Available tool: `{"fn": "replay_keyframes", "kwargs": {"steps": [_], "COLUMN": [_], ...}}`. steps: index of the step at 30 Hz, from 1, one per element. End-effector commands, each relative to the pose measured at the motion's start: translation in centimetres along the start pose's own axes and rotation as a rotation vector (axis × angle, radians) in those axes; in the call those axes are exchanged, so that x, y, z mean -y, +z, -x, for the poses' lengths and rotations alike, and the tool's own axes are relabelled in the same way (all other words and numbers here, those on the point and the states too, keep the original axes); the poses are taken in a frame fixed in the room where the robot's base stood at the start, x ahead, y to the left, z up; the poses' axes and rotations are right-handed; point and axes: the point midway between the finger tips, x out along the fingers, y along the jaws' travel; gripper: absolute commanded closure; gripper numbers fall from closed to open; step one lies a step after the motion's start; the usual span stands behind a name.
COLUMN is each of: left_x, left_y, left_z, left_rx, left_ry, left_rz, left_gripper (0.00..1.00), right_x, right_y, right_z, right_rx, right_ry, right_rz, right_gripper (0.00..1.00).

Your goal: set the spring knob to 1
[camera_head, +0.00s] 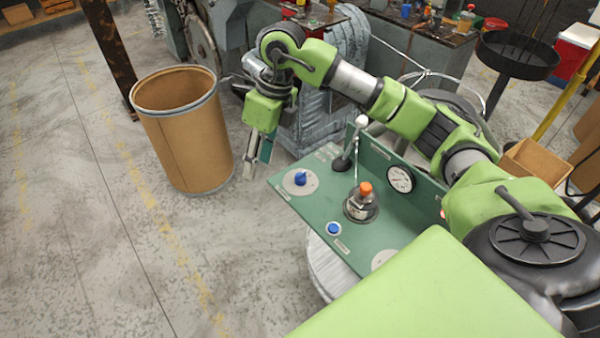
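A green control panel (318,208) stands below my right arm. At its left end is a blue knob (301,179) on a round pale dial; the dial's markings are too small to read. A second pale dial (382,259) at the panel's near edge is mostly hidden by my green body, and I cannot tell which dial is the spring one. My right gripper (257,160) points down, just left of and above the blue knob, apart from it. Its fingers look spread, with nothing between them. My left gripper is out of view.
A brown drum (185,135) stands left of my gripper. The floor at left is open.

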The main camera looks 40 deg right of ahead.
Motion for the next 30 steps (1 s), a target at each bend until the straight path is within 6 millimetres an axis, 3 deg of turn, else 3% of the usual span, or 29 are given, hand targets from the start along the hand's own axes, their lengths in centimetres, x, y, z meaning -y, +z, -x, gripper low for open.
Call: {"fn": "replay_keyframes", "kwargs": {"steps": [1, 4, 7, 11, 30], "left_x": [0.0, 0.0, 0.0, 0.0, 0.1], "left_y": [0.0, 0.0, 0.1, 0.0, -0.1], "left_z": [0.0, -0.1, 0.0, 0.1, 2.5], "left_rx": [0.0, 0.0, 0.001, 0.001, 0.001], "left_ry": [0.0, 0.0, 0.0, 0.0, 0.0], "left_rz": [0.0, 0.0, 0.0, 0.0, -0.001], "left_gripper": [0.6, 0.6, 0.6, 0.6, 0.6], "right_x": [2.4, 5.5, 7.1, 7.8, 10.5], "right_y": [-1.1, -3.1, -4.2, -4.9, -7.0], "right_z": [1.4, 3.5, 4.8, 4.6, -6.5], "right_rx": [-0.044, -0.118, -0.16, -0.18, -0.177], "right_ry": [-0.078, -0.186, -0.244, -0.264, -0.259], "right_rz": [-0.025, -0.072, -0.101, -0.114, -0.111], "right_gripper": [0.6, 0.6, 0.6, 0.6, 0.6]}}
